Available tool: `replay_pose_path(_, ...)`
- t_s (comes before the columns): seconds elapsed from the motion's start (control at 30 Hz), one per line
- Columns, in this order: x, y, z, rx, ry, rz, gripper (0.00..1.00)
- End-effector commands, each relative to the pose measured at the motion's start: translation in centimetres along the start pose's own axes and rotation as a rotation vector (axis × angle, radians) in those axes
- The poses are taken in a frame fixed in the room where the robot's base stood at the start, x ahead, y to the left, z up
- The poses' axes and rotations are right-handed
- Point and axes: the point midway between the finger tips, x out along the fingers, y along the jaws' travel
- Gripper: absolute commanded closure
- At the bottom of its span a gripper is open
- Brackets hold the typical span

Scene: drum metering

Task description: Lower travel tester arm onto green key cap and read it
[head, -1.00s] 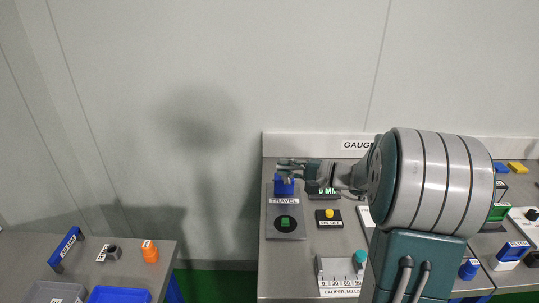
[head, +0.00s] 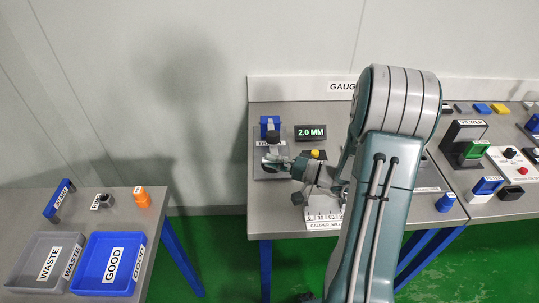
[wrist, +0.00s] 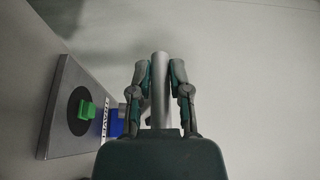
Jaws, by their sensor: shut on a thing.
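The travel tester is a grey plate (wrist: 62,125) with a blue post (head: 269,121) at its back. The green key cap (wrist: 86,109) sits on a black disc on the plate in the wrist view. In the head view my gripper hides it. My gripper (head: 272,161) is low over the front of the tester. In the wrist view its fingers (wrist: 161,70) are shut on a grey rod (wrist: 160,95), the tester arm. I cannot tell whether the arm touches the cap. The display (head: 310,132) reads 2.0 MM.
A yellow button (head: 315,154) and a caliper scale (head: 323,218) are close to my gripper. The viewer (head: 463,140) stands to the right. At the left, a lower table holds a grey waste tray (head: 22,262) and a blue good tray (head: 92,240). Floor shows between the tables.

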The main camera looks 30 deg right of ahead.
Motion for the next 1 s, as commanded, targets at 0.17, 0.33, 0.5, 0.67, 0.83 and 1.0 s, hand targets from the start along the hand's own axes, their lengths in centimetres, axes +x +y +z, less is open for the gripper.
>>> replay_pose_path(0.17, -0.34, 0.26, -0.81, -0.010, 0.027, 0.006, 1.00)
replay_pose_path(0.33, -0.32, 0.24, -0.80, -0.011, 0.027, 0.006, 1.00)
replay_pose_path(0.5, -0.31, 0.23, -0.79, -0.011, 0.027, 0.006, 0.54)
replay_pose_path(0.67, -0.08, 0.19, -0.46, -0.010, 0.022, 0.007, 0.42)
replay_pose_path(0.83, 0.34, 0.14, 0.03, -0.011, 0.018, 0.009, 0.42)
replay_pose_path(1.0, -0.27, 0.12, 0.10, -0.011, 0.018, 0.010, 0.42)
